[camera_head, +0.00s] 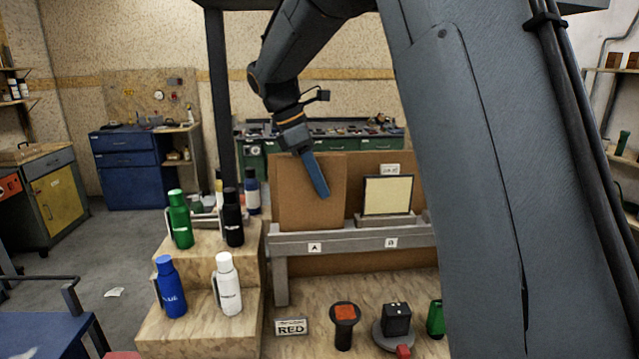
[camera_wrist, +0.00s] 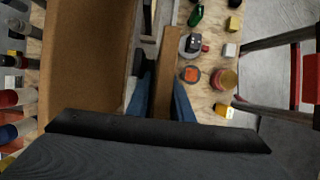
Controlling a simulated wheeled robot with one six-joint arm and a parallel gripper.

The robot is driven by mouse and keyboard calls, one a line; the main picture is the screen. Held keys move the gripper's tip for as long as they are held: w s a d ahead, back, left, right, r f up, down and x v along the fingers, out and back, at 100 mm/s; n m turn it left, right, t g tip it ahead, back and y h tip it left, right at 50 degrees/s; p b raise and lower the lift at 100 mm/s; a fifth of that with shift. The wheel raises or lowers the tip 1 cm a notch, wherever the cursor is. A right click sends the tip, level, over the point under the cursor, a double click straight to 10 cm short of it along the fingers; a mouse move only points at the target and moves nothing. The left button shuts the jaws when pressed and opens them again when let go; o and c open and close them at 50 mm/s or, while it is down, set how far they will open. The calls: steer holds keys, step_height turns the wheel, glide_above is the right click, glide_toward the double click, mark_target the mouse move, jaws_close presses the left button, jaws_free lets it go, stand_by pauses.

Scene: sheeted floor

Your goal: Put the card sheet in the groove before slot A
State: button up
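The card sheet (camera_head: 297,195) is a plain brown panel standing upright above the slot label A (camera_head: 315,247) in the head view. In the wrist view the sheet (camera_wrist: 167,60) shows nearly edge-on as a brown strip between the fingers. My gripper (camera_head: 320,185) points down at the sheet's upper part, one blue finger in front of it and the other hidden behind. In the wrist view the fingers (camera_wrist: 161,100) appear closed on the sheet. Its lower edge meets the top of the grey rack rail (camera_head: 365,237); I cannot tell how deep it sits in the groove.
A cream card with a dark frame (camera_head: 388,195) stands above label B (camera_head: 391,242). A brown backing board (camera_head: 365,163) is behind. Bottles, including a green one (camera_head: 180,220), stand on wooden steps at left. A black item (camera_head: 397,318) and a red-topped item (camera_head: 345,325) sit in front.

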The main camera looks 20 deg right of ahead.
steer(key=b+v, duration=0.2)
steer(key=v, duration=0.5)
steer(key=shift+r, duration=0.35)
steer(key=shift+r, duration=0.1)
